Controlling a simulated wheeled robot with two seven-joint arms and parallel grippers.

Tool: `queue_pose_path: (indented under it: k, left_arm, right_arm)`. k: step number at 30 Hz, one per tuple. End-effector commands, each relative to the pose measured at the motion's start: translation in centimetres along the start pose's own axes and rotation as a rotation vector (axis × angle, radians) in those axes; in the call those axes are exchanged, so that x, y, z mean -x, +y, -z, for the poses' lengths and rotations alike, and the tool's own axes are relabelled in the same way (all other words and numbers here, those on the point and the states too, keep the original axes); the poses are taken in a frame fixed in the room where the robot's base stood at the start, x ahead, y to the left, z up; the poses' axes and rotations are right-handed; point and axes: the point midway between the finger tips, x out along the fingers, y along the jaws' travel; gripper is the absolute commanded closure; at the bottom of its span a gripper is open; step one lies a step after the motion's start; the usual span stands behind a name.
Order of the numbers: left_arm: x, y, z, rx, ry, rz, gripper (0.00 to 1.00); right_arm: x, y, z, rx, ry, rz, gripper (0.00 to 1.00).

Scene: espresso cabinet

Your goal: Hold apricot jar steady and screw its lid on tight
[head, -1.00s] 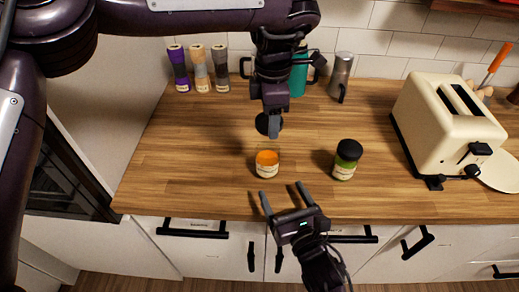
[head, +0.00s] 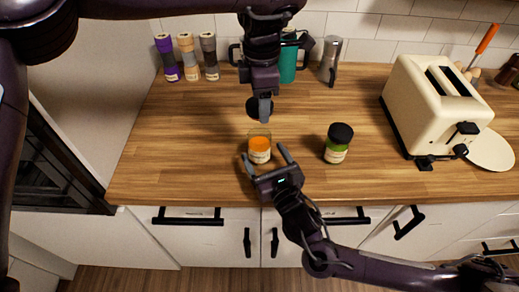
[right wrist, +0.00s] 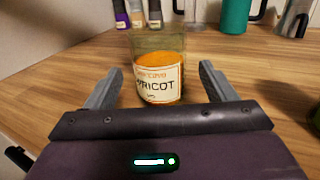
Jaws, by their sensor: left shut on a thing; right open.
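The apricot jar (head: 260,147) stands upright and lidless on the wooden counter, with orange filling and a cream label. In the right wrist view the jar (right wrist: 158,82) shows its APRICOT label between and slightly beyond the finger tips. My right gripper (head: 264,154) is open, its fingers reaching toward either side of the jar. In the right wrist view its fingers (right wrist: 160,70) look clear of the glass. My left gripper (head: 265,108) points down above and behind the jar, shut on the round black lid (head: 253,107). Its fingers partly hide the lid.
A green jar with black lid (head: 338,143) stands to the right. A cream toaster (head: 435,105) is farther right. Several grinders (head: 187,56), a teal mug (head: 289,62) and a steel pitcher (head: 329,60) line the back. The left counter is clear.

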Motion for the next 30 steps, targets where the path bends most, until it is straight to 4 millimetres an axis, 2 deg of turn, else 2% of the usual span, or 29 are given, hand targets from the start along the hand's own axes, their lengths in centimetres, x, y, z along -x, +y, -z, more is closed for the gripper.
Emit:
queue_pose_path:
  k: [3,9,21,30]
  left_arm:
    - [0.0,0.0,0.0,0.000,0.000,0.000,0.67]
    - [0.0,0.0,0.0,0.000,0.000,0.000,0.67]
    - [0.0,0.0,0.0,0.000,0.000,0.000,0.67]
    - [0.0,0.0,0.0,0.000,0.000,0.000,0.67]
  right_arm:
    - [-2.1,0.0,-0.1,0.001,-0.001,0.001,0.23]
    - [-4.2,0.0,0.0,0.000,0.000,0.000,0.23]
    - [-4.7,0.0,0.0,-0.001,0.001,0.000,0.23]
    - [-4.6,0.0,0.0,-0.001,0.001,0.000,0.62]
